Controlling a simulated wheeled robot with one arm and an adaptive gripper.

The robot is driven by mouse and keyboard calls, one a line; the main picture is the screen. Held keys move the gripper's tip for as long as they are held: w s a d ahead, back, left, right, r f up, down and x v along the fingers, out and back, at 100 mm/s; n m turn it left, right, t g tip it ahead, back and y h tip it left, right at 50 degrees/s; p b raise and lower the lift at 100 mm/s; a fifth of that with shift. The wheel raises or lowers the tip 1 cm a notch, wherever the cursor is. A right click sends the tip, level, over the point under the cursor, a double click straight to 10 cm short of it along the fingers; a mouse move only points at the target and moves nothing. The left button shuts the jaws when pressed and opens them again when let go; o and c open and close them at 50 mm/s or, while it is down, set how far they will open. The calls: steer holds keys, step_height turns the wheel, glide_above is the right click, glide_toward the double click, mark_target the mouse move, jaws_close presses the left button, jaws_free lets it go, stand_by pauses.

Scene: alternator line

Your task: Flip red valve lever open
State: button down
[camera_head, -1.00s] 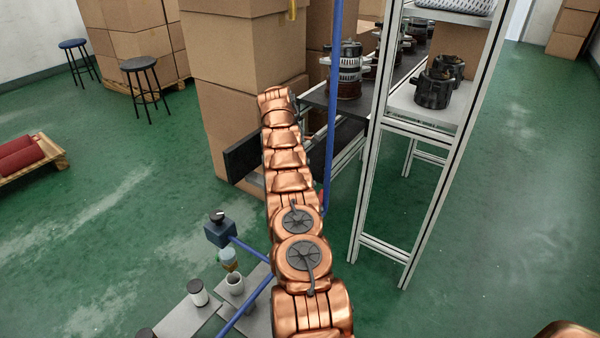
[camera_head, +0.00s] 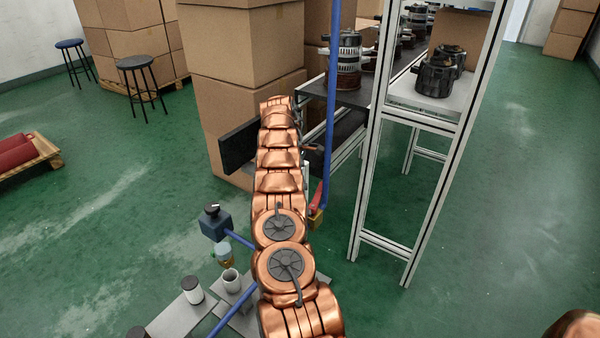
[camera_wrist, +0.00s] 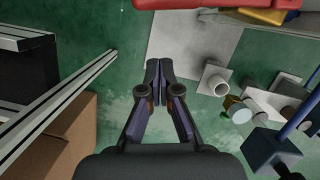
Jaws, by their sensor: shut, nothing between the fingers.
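The red valve lever (camera_head: 319,194) shows in the head view just right of my arm, at the lower end of a blue pipe (camera_head: 331,110). A yellowish valve body (camera_head: 315,217) sits below it. In the wrist view a red part (camera_wrist: 262,14), which looks like the lever, runs along the top edge with yellow next to it, cut off by the frame. My gripper (camera_wrist: 159,66) is shut and empty in the wrist view, pointing toward the top edge. The red part lies beyond its fingertips, apart from them in the picture. The head view does not show the fingers clearly.
A metal-framed rack (camera_head: 365,190) with alternators stands right of the pipe. Cardboard boxes (camera_head: 240,100) stand behind my arm. A blue box (camera_head: 215,225), a bottle and cups (camera_head: 192,290) are at lower left.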

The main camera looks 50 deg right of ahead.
mark_target(318, 196)
steer(key=shift+s+d+f, duration=0.1)
steer(key=shift+s+d, duration=0.1)
steer(key=shift+s, duration=0.45)
steer(key=shift+s+d+f, duration=0.15)
steer(key=shift+s+d, duration=0.1)
steer(key=shift+s, duration=0.4)
steer(key=shift+s+d+f, duration=0.1)
steer(key=shift+s+d, duration=0.1)
steer(key=shift+s, duration=0.45)
